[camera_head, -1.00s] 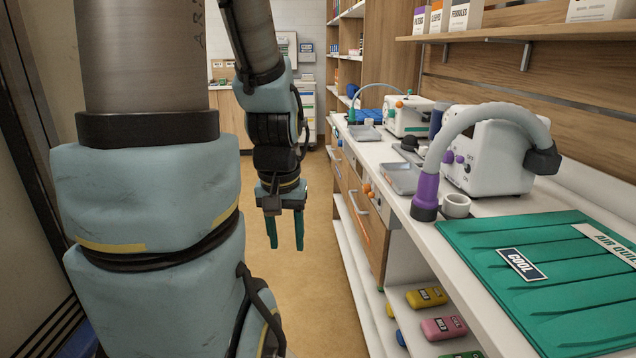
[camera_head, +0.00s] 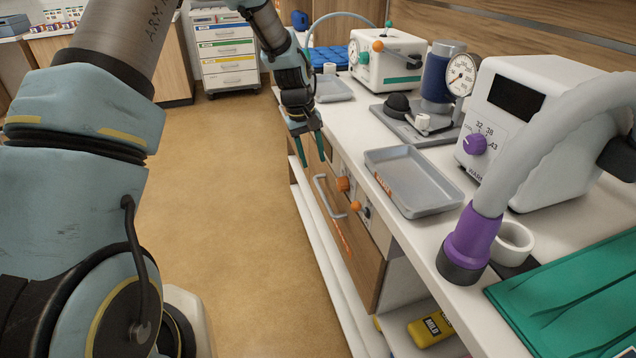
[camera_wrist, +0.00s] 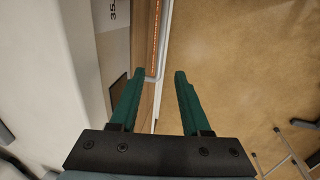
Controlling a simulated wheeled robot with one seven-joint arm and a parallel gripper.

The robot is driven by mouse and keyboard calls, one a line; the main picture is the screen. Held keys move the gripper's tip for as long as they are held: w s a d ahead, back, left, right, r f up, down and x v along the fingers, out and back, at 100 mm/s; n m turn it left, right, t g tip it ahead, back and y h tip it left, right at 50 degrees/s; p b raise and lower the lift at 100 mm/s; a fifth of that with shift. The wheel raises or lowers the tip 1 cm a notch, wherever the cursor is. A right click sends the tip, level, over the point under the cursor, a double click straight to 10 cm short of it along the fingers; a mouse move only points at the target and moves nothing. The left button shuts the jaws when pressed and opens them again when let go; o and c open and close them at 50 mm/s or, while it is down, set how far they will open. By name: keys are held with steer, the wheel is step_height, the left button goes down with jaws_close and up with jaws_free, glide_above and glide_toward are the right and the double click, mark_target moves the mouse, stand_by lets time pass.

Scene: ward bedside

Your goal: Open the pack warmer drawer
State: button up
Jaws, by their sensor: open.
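The pack warmer drawer (camera_head: 364,262) has a wooden front below the white counter, with a thin orange strip and a pale bar handle (camera_head: 322,196). The drawer looks closed. My gripper (camera_head: 311,163) is open and empty, fingers pointing down, just beyond the handle along the cabinet front. In the wrist view, my teal fingers (camera_wrist: 160,72) are spread apart. A grey bar, seemingly the handle (camera_wrist: 157,78), shows between the fingertips near the left one. The orange strip (camera_wrist: 155,35) shows above it. I cannot tell whether a finger touches the handle.
Orange knobs (camera_head: 344,184) sit on the panel beside the handle. A grey tray (camera_head: 412,182), a white warmer unit (camera_head: 535,125) and a hose with a purple end (camera_head: 470,240) stand on the counter. The floor (camera_head: 225,200) left of the cabinet is clear.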

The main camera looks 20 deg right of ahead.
mark_target(320, 188)
steer(key=f, duration=0.3)
steer(key=d+f+p, duration=0.1)
steer(key=f, duration=0.2)
steer(key=f+p, duration=0.1)
steer(key=f, duration=0.2)
steer(key=shift+s+d+f, duration=0.2)
steer(key=shift+d+f, duration=0.05)
steer(key=shift+d, duration=0.1)
steer(key=shift+c, duration=0.4)
jaws_close()
stand_by(0.5)
